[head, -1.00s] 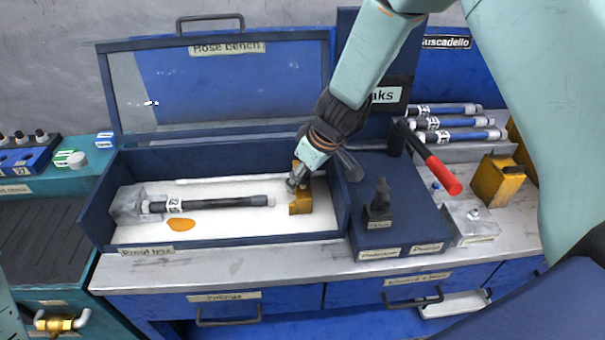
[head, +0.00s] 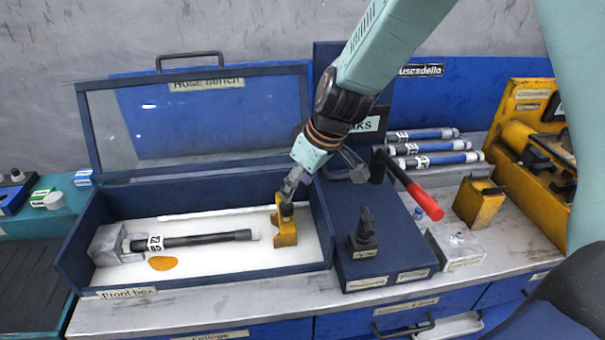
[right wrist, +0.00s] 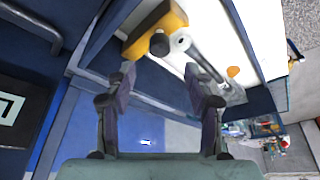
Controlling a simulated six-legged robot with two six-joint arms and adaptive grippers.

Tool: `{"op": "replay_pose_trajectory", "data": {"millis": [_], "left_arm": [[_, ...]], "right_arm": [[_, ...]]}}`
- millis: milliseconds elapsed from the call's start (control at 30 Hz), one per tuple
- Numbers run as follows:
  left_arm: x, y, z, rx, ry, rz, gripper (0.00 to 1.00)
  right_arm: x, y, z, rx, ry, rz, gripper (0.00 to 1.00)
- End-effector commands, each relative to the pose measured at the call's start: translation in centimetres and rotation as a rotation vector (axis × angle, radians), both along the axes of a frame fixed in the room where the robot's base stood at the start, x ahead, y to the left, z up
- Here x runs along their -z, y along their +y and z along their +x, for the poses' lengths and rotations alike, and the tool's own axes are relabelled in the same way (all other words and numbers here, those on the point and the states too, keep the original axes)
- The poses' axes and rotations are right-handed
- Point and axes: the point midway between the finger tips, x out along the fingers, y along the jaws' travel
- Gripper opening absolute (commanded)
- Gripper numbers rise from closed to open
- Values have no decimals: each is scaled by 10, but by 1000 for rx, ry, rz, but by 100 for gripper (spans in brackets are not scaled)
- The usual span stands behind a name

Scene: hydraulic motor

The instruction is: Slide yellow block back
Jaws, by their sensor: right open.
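The yellow block (head: 284,232) stands on the white floor of the blue Proof box (head: 190,281), near its right wall. A dark hose (head: 205,239) lies to its left, its pale tip just short of the block. The hose's other end meets a grey metal fitting (head: 108,245). My right gripper (head: 288,200) is at the block's upper part; in the head view I cannot tell whether it touches. In the right wrist view the fingers (right wrist: 158,78) are spread, with the yellow block (right wrist: 152,27) beyond their tips. My left gripper is not in view.
The box's clear lid (head: 200,115) stands open behind. An orange patch (head: 163,263) lies on the box floor. To the right are a dark blue stand (head: 385,268), a red-handled hammer (head: 425,200), another yellow block (head: 479,203) and several hoses (head: 430,148).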

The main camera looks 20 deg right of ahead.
Motion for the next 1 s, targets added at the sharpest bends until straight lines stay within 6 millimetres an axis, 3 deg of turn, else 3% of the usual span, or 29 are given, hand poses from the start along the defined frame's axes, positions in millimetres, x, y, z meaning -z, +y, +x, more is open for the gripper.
{"op": "replay_pose_trajectory", "data": {"millis": [200, 667, 1000], "left_arm": [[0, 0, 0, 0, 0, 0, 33], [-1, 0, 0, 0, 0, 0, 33], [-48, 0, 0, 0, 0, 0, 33]], "right_arm": [[-20, -4, -7, -1, -2, 1, 53], [-24, -5, -9, -1, 4, 0, 54], [-6, -6, -26, -19, 124, -29, 54]]}}
